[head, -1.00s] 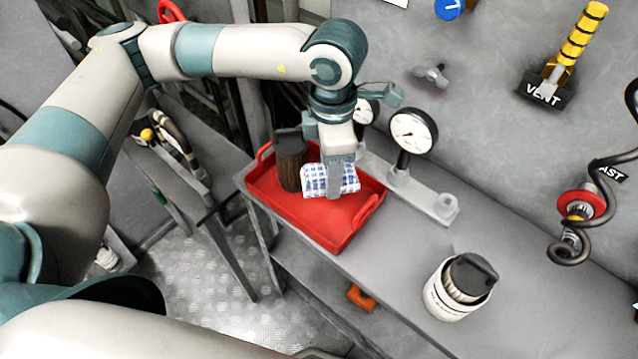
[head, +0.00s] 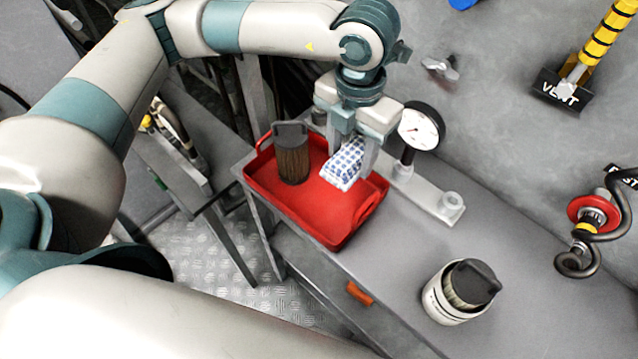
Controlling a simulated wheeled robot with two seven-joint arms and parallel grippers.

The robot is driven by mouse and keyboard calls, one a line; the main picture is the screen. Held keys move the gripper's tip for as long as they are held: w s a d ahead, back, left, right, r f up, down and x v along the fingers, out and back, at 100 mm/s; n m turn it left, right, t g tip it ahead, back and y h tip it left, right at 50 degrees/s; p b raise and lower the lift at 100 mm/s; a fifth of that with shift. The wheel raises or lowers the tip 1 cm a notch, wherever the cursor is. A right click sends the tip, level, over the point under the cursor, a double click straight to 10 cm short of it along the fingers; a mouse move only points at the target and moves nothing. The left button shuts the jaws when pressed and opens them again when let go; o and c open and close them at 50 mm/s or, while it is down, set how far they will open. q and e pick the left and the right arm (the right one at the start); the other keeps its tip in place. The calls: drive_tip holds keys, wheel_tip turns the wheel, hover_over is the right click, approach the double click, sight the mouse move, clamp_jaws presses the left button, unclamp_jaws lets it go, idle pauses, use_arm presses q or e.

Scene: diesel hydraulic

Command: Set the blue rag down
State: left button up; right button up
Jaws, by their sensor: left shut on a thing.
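The blue rag (head: 345,163) is a blue-and-white checked cloth block. My left gripper (head: 352,172) points down over the red tray (head: 318,229) and is shut on the rag between its two fingers. The rag is over the right part of the tray; I cannot tell whether it touches the tray floor. My right gripper is not in view.
A brown filter with a dark cap (head: 292,155) stands in the tray, left of the rag. A pressure gauge (head: 418,130) on a grey bracket stands behind and right. A white canister with a dark-capped filter (head: 460,292) stands on the bench (head: 395,262) at the front right.

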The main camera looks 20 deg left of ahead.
use_arm(q)
wheel_tip(320, 180, down, 6)
drive_tip(key=shift+r+p, duration=0.1)
drive_tip(key=shift+p, duration=0.95)
drive_tip(key=shift+f, duration=0.25)
drive_tip(key=shift+f, duration=0.1)
drive_tip(key=shift+f, duration=0.35)
wheel_tip(320, 180, down, 2)
drive_tip(key=shift+f+p, duration=0.25)
drive_tip(key=shift+p, duration=0.45)
drive_tip(key=shift+f, duration=0.15)
